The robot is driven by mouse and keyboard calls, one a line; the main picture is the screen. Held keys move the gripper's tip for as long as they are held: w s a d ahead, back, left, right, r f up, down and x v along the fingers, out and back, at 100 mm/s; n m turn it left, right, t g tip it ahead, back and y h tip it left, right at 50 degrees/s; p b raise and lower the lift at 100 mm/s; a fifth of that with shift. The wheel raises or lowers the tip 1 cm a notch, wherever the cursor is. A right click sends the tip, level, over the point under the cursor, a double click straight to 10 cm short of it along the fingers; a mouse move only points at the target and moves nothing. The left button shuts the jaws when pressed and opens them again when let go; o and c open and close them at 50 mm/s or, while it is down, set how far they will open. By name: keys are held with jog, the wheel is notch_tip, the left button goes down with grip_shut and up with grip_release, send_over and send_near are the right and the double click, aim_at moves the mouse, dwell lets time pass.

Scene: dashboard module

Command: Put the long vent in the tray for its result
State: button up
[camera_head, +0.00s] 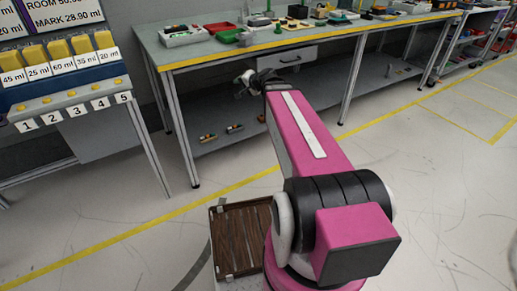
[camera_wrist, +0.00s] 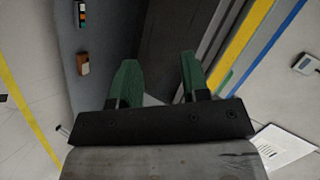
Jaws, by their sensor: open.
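I cannot make out the long vent in either view. A red tray (camera_head: 214,26) and a green tray (camera_head: 229,37) stand on the workbench, but no result marking on them is readable. My gripper (camera_wrist: 157,62) shows its two green fingers apart in the wrist view, with nothing between them. In the head view my gripper is small and partly hidden by my arm, in front of the workbench's yellow edge and below its top.
The workbench (camera_head: 300,41) has a yellow front edge and a crowded top. Small parts lie on its lower shelf (camera_head: 290,101). A stand with numbered slots (camera_head: 75,110) is at left. A dark-brown-bottomed box (camera_head: 238,240) sits beside my arm's base. The floor between is clear.

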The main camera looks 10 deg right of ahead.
jog(key=s+d+f+n+g+h, duration=0.3)
jog(key=s+f+n+g+h, duration=0.4)
jog(key=s+f, duration=1.3)
jog(key=f+g, duration=0.1)
jog(key=g, duration=0.2)
jog(key=shift+g, duration=0.4)
jog(key=shift+f, duration=0.1)
